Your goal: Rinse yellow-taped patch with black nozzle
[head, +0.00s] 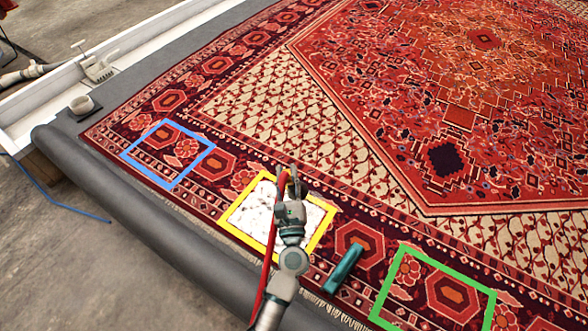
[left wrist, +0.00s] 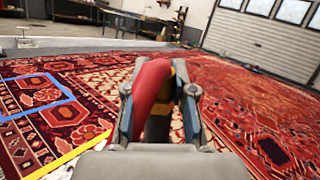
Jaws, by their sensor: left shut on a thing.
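The yellow-taped patch (head: 236,232) on the rug's border is filled with white, speckled foam or residue. My left gripper (head: 288,180) is over the far part of this patch, with my arm covering its middle. In the left wrist view, its two fingers (left wrist: 160,105) are shut around a dark nozzle (left wrist: 158,130) with a red hose (left wrist: 152,85) curving over it. Most of the nozzle is hidden by the hose and fingers, and no water stream shows. The hose also runs down beside my arm in the head view (head: 267,262). My right gripper is out of view.
A blue-taped square (head: 206,156) lies to the left and a green-taped square (head: 376,309) to the right. A teal tool (head: 344,268) lies on the rug right of my arm.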

